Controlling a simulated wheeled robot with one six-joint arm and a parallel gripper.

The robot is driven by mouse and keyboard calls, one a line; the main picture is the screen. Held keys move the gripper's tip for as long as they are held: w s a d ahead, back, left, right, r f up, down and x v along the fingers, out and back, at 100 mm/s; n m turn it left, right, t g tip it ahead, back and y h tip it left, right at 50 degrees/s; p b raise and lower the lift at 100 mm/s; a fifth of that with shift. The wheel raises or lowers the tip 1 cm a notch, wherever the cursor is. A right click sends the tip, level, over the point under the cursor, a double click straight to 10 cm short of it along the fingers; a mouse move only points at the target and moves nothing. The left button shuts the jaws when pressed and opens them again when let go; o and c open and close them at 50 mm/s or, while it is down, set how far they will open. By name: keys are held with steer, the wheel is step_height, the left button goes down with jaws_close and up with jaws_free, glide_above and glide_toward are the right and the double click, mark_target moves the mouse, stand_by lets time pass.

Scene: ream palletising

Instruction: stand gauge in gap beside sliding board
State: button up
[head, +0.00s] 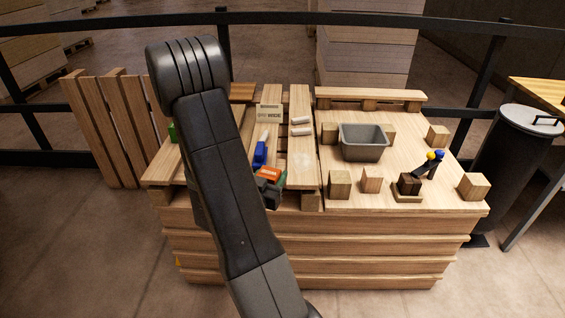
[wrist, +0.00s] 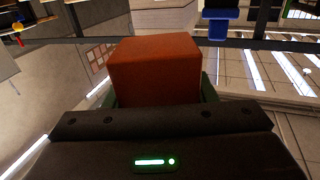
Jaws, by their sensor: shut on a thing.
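My gripper (head: 268,186) is at the front of the slatted left part of the pallet top, partly hidden behind my own arm. It is shut on an orange-red block (wrist: 155,70), which looks like the gauge; the block also shows as a small orange piece in the head view (head: 268,174). The block fills the space between the fingers in the wrist view. Slats with dark gaps lie behind it; a pale board (head: 301,150) runs front to back to its right. I cannot tell which board slides, nor whether the block touches the wood.
A grey bin (head: 363,143), several wooden cubes (head: 473,186) and a dark block on a base (head: 408,186) occupy the right half. A black barrel (head: 512,150) stands right.

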mark_target(292, 165)
steer(key=shift+s+a+f+m+h+b, duration=0.15)
steer(key=shift+s+a+f+h+b, duration=0.15)
steer(key=shift+s+f+b, duration=0.25)
steer(key=shift+s+a+f+m+h+b, duration=0.15)
steer(key=shift+s+a+f+h+b, duration=0.1)
steer(key=shift+s+f+b, duration=0.25)
steer(key=x, duration=1.4)
steer(key=shift+w+d+f, duration=0.2)
steer(key=shift+w, duration=0.05)
steer(key=x, duration=0.3)
steer(key=shift+w+d+f, duration=0.1)
steer(key=shift+w+f, duration=0.05)
steer(key=shift+f, duration=0.2)
steer(key=shift+f+b, duration=0.15)
steer(key=shift+b, duration=0.2)
steer(key=o, duration=0.6)
steer(key=shift+c, duration=0.2)
steer(key=o, duration=0.4)
